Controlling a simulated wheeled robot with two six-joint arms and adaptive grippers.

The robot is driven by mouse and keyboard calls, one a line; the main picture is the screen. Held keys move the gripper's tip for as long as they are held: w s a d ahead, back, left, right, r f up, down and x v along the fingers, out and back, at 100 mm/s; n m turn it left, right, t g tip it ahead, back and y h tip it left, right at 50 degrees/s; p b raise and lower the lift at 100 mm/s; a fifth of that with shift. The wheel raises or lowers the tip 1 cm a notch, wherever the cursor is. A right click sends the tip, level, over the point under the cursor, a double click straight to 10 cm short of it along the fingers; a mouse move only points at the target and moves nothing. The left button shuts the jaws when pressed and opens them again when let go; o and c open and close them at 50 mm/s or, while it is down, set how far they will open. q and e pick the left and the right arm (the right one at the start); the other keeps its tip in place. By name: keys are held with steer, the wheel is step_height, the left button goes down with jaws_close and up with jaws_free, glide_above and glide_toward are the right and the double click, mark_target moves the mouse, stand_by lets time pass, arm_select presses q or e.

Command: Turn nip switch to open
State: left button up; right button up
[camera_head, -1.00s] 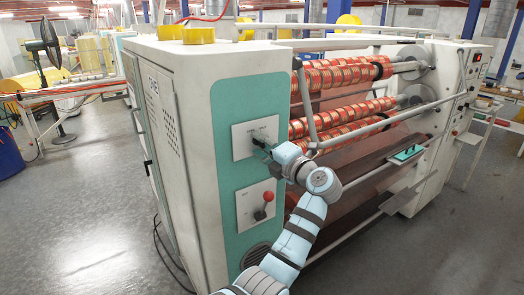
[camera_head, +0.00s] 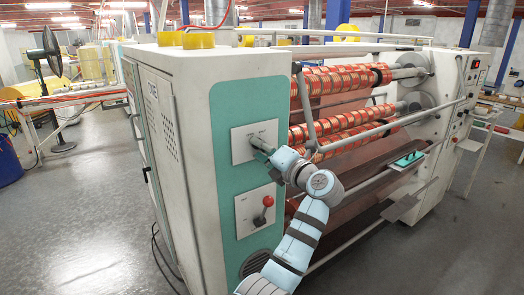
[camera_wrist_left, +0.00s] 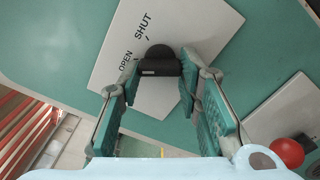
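The nip switch (camera_wrist_left: 160,60) is a black knob on a white plate (camera_wrist_left: 191,22) marked OPEN and SHUT, seen in my left wrist view. In the head view the plate (camera_head: 240,150) sits on the teal front panel of the machine. My left gripper (camera_wrist_left: 160,73) has one finger on each side of the knob's bar, and both fingertips appear to touch it. In the head view my left gripper (camera_head: 259,145) reaches the plate and covers most of the knob. The exact pointing of the knob is hard to tell. My right gripper is in no view.
Red-gold tape rolls (camera_head: 345,78) and a slanted bar (camera_head: 305,100) are close right of the switch. Grey floor (camera_head: 100,225) is open at left.

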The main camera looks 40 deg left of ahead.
arm_select(q)
steer(key=o, duration=0.4)
steer(key=shift+w+d+r, duration=0.1)
steer(key=shift+w, duration=0.05)
steer(key=shift+o, duration=0.2)
steer(key=v, duration=1.2)
